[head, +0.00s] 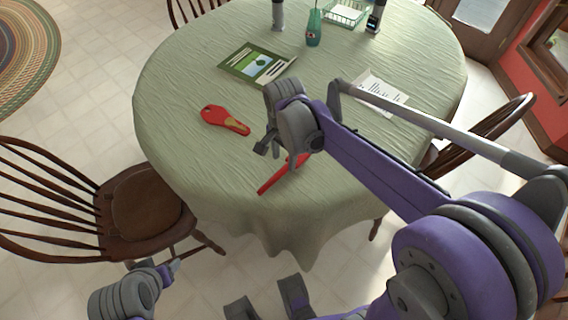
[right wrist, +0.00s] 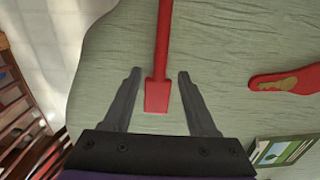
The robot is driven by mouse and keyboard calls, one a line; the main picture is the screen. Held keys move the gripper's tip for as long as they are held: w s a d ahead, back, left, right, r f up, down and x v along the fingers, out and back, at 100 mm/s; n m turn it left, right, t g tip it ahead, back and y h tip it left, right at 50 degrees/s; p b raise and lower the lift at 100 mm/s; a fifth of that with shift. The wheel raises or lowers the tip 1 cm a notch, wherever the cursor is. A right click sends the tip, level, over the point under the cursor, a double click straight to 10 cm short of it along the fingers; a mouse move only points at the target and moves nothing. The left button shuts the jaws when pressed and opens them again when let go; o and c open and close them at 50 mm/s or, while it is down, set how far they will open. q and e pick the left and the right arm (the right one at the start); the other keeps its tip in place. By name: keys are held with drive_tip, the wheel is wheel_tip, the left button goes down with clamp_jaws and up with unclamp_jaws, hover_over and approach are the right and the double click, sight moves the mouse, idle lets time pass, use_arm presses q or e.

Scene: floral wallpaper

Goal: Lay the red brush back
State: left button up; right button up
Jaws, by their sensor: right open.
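A long red brush (head: 278,178) with a thin shaft lies on the green-clothed table (head: 190,90) near its front edge. In the right wrist view the red brush (right wrist: 156,95) runs up between my fingers, its flat block end nearest me; no bristles can be made out. My right gripper (head: 267,146) is open above the table at the brush; its fingers (right wrist: 160,74) are apart on either side without visibly gripping it. The arm hides part of the brush in the head view. My left gripper (head: 160,269) is low at the left, off the table; its jaw state is unclear.
A red paddle-like item (head: 225,120) with a tan patch lies left of my right gripper. A green picture book (head: 256,65) and white paper (head: 382,92) lie farther back. A wooden chair (head: 145,205) stands front left.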

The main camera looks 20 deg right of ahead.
sight(284, 168)
wheel_tip(284, 168, up, 6)
use_arm(q)
drive_tip(key=shift+r+p, duration=0.35)
drive_tip(key=shift+r, duration=0.15)
use_arm(e)
drive_tip(key=s+f+n+t, duration=0.2)
drive_tip(key=s+f+n, duration=0.1)
drive_tip(key=s+n, duration=0.3)
drive_tip(key=s+f+n+t, duration=0.3)
drive_tip(key=s+n, duration=0.4)
drive_tip(key=s, duration=0.1)
drive_tip(key=shift+s+a+f, duration=0.15)
drive_tip(key=shift+s+a, duration=0.2)
drive_tip(key=shift+a, duration=0.1)
use_arm(q)
wheel_tip(284, 168, up, 8)
drive_tip(key=w+p, duration=0.1)
drive_tip(key=p, duration=0.6)
drive_tip(key=shift+w, duration=0.35)
use_arm(e)
wheel_tip(284, 168, up, 8)
drive_tip(key=w, duration=0.1)
drive_tip(key=shift+w, duration=0.3)
use_arm(q)
drive_tip(key=shift+c, duration=0.2)
